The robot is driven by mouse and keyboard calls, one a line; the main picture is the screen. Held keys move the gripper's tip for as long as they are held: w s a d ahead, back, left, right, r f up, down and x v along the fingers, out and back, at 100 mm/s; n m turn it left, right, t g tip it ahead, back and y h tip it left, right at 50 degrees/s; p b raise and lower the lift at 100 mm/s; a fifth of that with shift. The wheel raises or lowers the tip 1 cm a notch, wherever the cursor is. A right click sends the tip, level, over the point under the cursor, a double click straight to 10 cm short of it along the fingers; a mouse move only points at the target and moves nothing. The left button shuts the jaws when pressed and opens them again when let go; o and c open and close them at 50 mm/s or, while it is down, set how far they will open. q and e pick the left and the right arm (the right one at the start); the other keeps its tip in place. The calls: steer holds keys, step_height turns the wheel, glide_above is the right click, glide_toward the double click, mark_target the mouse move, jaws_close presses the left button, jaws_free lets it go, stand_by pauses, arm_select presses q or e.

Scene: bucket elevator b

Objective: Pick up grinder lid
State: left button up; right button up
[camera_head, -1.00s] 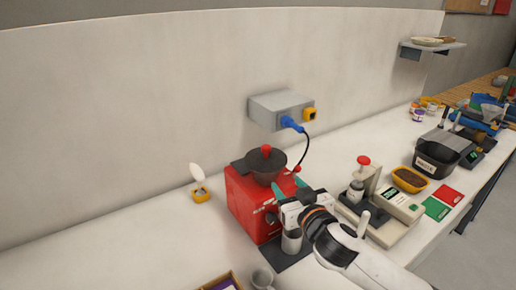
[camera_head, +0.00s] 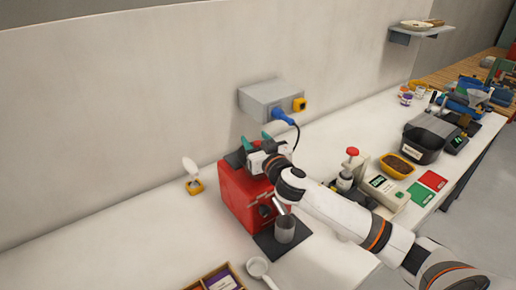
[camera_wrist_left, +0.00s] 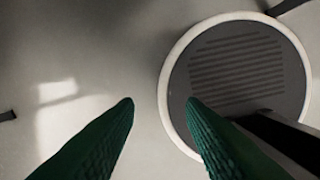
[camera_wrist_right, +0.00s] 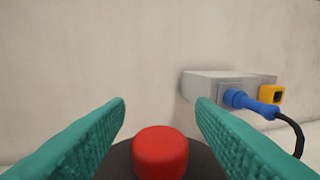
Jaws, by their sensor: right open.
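The red grinder (camera_head: 238,195) stands on the white counter, below a grey wall box. In the right wrist view, its dark lid (camera_wrist_right: 118,160) with a round red knob (camera_wrist_right: 160,152) sits low in the picture. My right gripper (camera_wrist_right: 160,105) is open, with a teal finger on each side of the knob and visible room between.
A metal cup (camera_head: 285,230) stands before the grinder. A blue plug (camera_head: 281,115) and black cable hang from the wall box (camera_head: 268,100) close behind. A press with a red knob (camera_head: 352,152) and a black bin (camera_head: 428,140) stand to the right.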

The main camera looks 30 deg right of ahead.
steer(key=shift+w+f, duration=0.15)
steer(key=shift+w, duration=0.4)
steer(key=shift+s, duration=0.1)
jaws_close()
